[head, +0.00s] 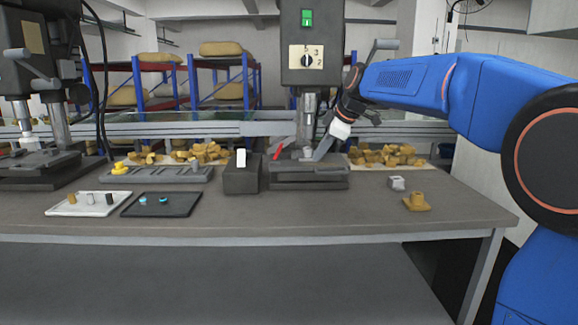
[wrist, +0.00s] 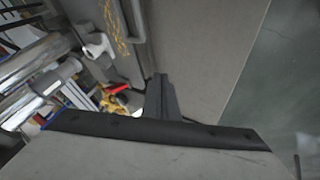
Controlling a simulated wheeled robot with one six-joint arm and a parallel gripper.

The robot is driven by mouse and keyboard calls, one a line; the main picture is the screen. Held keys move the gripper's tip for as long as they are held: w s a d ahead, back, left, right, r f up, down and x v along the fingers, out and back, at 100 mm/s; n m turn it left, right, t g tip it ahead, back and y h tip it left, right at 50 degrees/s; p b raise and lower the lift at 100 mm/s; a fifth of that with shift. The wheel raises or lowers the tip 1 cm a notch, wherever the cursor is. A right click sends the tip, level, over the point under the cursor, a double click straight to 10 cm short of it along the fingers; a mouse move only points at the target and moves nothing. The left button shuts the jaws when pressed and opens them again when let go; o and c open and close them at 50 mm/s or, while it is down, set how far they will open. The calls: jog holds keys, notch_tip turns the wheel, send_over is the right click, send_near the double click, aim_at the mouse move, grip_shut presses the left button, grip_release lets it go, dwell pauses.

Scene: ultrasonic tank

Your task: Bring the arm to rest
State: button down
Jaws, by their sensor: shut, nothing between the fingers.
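My blue arm reaches in from the right in the head view and bends down at the wrist. My gripper (head: 320,156) is low over the base of the middle drill press (head: 310,178), just right of its chuck. Its fingers are together and hold nothing. In the wrist view the closed dark fingers of my gripper (wrist: 161,98) point up the picture. A red lever or handle (head: 278,151) shows left of the gripper; red also shows beside the fingers in the wrist view (wrist: 117,88). I cannot tell whether the fingertips touch the press.
A white tray (head: 64,211) and a dark tray (head: 132,212) lie at the left front. A small grey part (head: 397,183) and a yellow part (head: 416,203) stand at right. The front middle worktop is clear.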

jog(key=s+d+f+m+h, duration=0.1)
jog(key=s+d+f+m, duration=0.1)
jog(key=s, duration=0.5)
jog(key=s+d+f+m, duration=0.3)
jog(key=s, duration=0.5)
jog(key=s+d+f+m+h, duration=0.1)
jog(key=s+d+f+m, duration=0.1)
jog(key=s, duration=0.5)
jog(key=s+d+f+m+h, duration=0.1)
jog(key=s+d+f+m, duration=0.2)
jog(key=s+f, duration=0.5)
jog(key=s+d+f+m+g+h, duration=0.1)
jog(key=s+d+f+m, duration=0.2)
jog(key=s+f, duration=0.6)
jog(key=s+m, duration=0.2)
jog(key=s, duration=0.4)
jog(key=shift+f, duration=0.2)
